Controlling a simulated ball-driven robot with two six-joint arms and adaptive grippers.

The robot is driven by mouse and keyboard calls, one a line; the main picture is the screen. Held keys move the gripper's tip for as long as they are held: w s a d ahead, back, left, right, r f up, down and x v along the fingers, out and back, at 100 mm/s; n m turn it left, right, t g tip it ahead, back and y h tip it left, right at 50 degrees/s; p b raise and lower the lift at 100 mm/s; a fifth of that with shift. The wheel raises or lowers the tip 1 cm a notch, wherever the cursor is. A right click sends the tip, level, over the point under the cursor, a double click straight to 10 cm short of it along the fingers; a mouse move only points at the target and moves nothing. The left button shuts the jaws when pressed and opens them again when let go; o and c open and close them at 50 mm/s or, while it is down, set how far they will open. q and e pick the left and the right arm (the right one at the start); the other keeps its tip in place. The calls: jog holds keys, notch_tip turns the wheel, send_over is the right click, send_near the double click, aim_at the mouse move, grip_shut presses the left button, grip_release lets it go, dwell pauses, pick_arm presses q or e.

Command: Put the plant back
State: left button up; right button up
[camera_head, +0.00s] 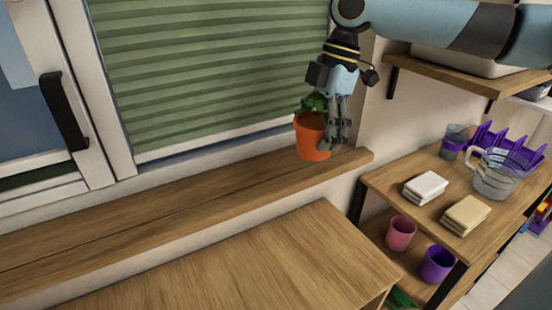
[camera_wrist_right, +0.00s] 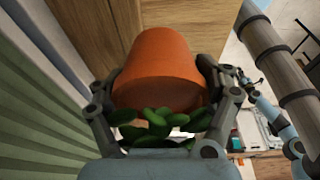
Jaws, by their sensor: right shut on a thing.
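The plant is an orange pot (camera_head: 313,137) with green leaves (camera_head: 314,103), at the right end of the wooden window sill (camera_head: 200,196). My right gripper (camera_head: 333,142) comes down from above and is shut on the pot. In the right wrist view the pot (camera_wrist_right: 160,72) sits between both fingers, with its leaves (camera_wrist_right: 158,124) towards the palm. The pot looks upright and at or just above the sill; I cannot tell whether it touches. My left gripper is not in view.
A green blind (camera_head: 215,70) hangs behind the sill. A wooden table (camera_head: 260,262) stands in front, bare. On the right a shelf unit holds a glass jug (camera_head: 492,180), sponges (camera_head: 426,187), a pink cup (camera_head: 400,233) and a purple cup (camera_head: 437,264). The sill's left part is clear.

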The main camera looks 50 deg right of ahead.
jog(key=shift+d+r, duration=0.4)
jog(key=shift+d, duration=0.05)
jog(key=shift+d+r, duration=0.1)
jog(key=shift+w, duration=0.2)
jog(key=w+a+f, duration=0.1)
jog(key=w+f, duration=0.1)
jog(key=w, duration=0.1)
jog(key=w+a+f, duration=0.1)
jog(key=w+f, duration=0.1)
jog(key=w, duration=0.1)
jog(key=w+a+f, duration=0.2)
jog(key=w, duration=0.2)
jog(key=shift+w+f, duration=0.1)
jog(key=shift+f, duration=0.2)
jog(key=shift+w+f, duration=0.15)
jog(key=shift+w, duration=0.05)
notch_tip(320, 180, down, 4)
jog(key=shift+s+r+p, duration=0.1)
jog(key=shift+p, duration=0.25)
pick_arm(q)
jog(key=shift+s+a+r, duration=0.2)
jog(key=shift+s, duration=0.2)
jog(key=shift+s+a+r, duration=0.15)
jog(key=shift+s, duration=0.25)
pick_arm(e)
jog(key=shift+f, duration=0.25)
